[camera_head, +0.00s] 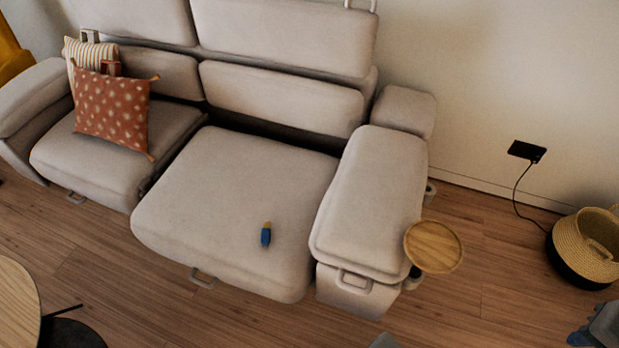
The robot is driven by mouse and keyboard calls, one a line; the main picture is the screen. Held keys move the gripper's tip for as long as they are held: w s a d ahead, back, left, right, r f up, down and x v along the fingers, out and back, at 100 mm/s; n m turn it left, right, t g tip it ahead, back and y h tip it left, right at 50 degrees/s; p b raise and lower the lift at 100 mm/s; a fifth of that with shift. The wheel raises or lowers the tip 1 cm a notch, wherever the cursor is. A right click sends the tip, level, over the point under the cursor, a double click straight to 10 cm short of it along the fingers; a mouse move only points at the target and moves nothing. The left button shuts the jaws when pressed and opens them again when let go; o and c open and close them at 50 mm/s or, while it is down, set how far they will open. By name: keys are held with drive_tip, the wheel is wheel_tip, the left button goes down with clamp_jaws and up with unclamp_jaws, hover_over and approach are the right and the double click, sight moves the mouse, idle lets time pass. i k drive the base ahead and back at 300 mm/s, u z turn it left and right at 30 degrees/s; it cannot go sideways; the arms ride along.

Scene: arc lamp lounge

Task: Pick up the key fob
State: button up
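A small blue object with a yellowish end (266,235), which looks like the key fob, lies on the right-hand seat cushion of the beige sofa (200,195). It is near the front of the cushion, and its yellowish end points towards the sofa back. Nothing covers it.
A round wooden side tray (433,246) stands out beside the sofa's right armrest (372,195). A woven basket (585,243) is at the far right. A round wooden table (15,305) is at lower left. Patterned cushions (112,108) rest on the left seat. Wooden floor shows in front.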

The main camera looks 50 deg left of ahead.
sight(266, 232)
drive_tip(key=u, duration=2.4)
drive_tip(key=k, duration=0.55)
drive_tip(key=u, duration=1.65)
drive_tip(key=i, duration=0.95)
drive_tip(key=z, duration=1.1)
drive_tip(key=i, duration=0.7)
drive_tip(key=z, duration=0.8)
